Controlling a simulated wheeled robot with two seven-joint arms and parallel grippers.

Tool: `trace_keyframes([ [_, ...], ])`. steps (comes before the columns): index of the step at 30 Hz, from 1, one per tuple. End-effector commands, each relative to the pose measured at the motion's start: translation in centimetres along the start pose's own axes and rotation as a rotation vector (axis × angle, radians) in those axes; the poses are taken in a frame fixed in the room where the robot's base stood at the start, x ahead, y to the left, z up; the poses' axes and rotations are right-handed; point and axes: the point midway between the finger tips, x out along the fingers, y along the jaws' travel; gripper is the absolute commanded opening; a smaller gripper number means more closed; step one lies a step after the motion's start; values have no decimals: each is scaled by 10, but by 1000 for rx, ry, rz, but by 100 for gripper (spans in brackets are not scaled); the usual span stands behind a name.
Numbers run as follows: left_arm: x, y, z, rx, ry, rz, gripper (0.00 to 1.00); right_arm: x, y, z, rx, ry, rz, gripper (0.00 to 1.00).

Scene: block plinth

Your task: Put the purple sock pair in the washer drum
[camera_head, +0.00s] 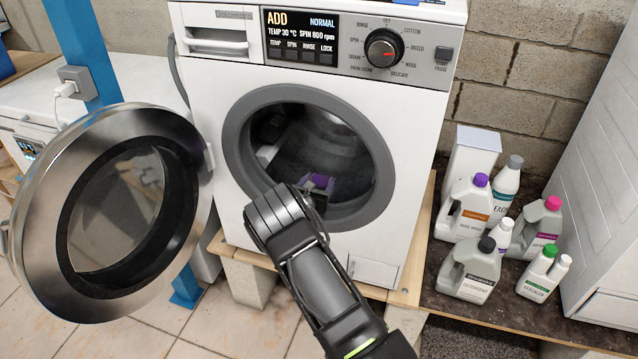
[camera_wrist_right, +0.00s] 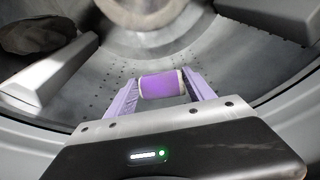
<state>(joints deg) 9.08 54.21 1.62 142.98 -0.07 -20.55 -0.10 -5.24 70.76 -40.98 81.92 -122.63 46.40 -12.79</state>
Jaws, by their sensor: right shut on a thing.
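The washer (camera_head: 210,75) stands with its round door (camera_head: 60,270) swung open to the left. My right arm reaches up to the opening, and my right gripper (camera_head: 317,186) is inside the mouth of the drum (camera_head: 335,135). It is shut on the purple sock pair (camera_wrist_right: 160,85), a rolled purple bundle with pale edges held between the two fingers. In the right wrist view the drum's perforated wall (camera_wrist_right: 215,65) lies beyond and around the bundle. The head view shows only a little purple between the fingers. My left gripper is not in view.
Several bottles, including a detergent jug (camera_head: 470,272), stand on the shelf to the right. The drum's middle looks clear.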

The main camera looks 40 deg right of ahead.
Motion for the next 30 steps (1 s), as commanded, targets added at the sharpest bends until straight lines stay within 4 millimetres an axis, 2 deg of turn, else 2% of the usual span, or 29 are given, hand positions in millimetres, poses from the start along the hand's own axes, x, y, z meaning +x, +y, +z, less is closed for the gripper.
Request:
trace_keyframes([
  [2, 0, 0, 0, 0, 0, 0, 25, 0, 0, 0, 0, 0, 0, 22],
  [3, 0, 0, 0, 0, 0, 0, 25, 0, 0, 0, 0, 0, 0, 65],
  [9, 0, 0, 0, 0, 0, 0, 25, 0, 0, 0, 0, 0, 0, 81],
  [12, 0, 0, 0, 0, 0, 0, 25, 0, 0, 0, 0, 0, 0, 87],
  [17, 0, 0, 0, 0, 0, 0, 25, 0, 0, 0, 0, 0, 0, 88],
  [21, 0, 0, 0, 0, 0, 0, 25, 0, 0, 0, 0, 0, 0, 99],
  [30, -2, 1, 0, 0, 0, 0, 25, -2, 0, 0, 0, 0, 0, 100],
])
